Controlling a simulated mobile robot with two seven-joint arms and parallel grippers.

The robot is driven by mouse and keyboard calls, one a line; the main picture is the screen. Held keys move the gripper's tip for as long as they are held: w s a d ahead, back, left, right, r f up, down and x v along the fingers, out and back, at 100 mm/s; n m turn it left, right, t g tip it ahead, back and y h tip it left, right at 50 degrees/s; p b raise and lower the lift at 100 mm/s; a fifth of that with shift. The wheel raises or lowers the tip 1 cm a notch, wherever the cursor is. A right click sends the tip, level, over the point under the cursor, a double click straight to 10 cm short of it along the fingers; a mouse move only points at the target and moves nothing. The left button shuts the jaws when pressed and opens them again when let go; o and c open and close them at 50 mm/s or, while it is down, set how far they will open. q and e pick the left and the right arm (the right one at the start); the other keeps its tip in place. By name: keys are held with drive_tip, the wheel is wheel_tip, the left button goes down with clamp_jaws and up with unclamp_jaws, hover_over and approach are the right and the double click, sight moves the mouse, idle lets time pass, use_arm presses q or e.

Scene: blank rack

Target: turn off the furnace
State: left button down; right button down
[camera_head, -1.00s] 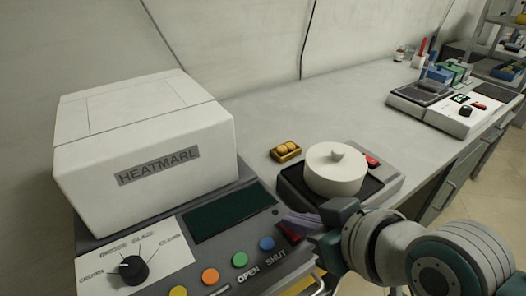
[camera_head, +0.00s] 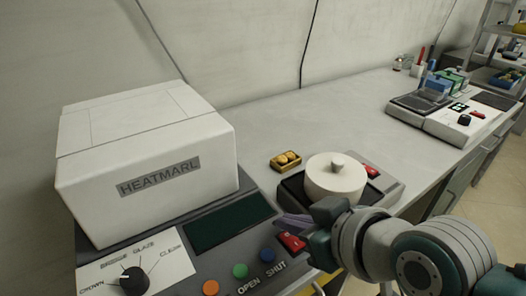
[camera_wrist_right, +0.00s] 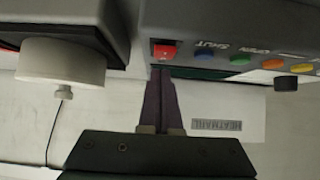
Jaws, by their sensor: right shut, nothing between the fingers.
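The furnace (camera_head: 150,160) is a white box marked HEATMARL on a dark grey control base, at the left of the head view. Its display (camera_head: 228,222) is dark. A red rocker switch (camera_head: 291,241) sits at the base's right end; it also shows in the right wrist view (camera_wrist_right: 164,51). My right gripper (camera_head: 292,224) is shut and empty, its purple fingertips close beside the switch. In the wrist view the fingertips (camera_wrist_right: 162,72) end just at the switch's edge; I cannot tell whether they touch. My left gripper is not in view.
A black knob (camera_head: 134,281) and orange, green and blue buttons line the panel. Right of the furnace, a white lidded pot (camera_head: 335,178) stands on a dark plate device with its own red switch (camera_head: 371,171). A small golden tray (camera_head: 286,161) lies behind it.

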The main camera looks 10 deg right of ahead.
drive_tip(key=r+p, duration=0.4)
drive_tip(key=shift+w+r, duration=0.25)
drive_tip(key=shift+r, duration=0.1)
drive_tip(key=w+r+p+v, duration=0.1)
drive_tip(key=p+v, duration=0.1)
drive_tip(key=v, duration=0.7)
drive_tip(key=shift+a+r+p, duration=0.2)
drive_tip(key=shift+a+p, duration=0.05)
drive_tip(key=shift+p, duration=0.05)
drive_tip(key=shift+s, duration=0.15)
drive_tip(key=s+d+r+m+g+h+p, duration=0.1)
drive_tip(key=s+d+r+g+h+p, duration=0.15)
drive_tip(key=s, duration=0.55)
drive_tip(key=s+d+r+m+g+h+p, duration=0.15)
drive_tip(key=s+g, duration=0.25)
drive_tip(key=s, duration=0.4)
wheel_tip(320, 180, up, 37)
drive_tip(key=p, duration=3.6)
drive_tip(key=shift+w+d+y, duration=0.25)
drive_tip(key=shift+d+y, duration=0.05)
drive_tip(key=shift+d, duration=0.05)
drive_tip(key=shift+f+n, duration=0.1)
drive_tip(key=shift+n, duration=0.15)
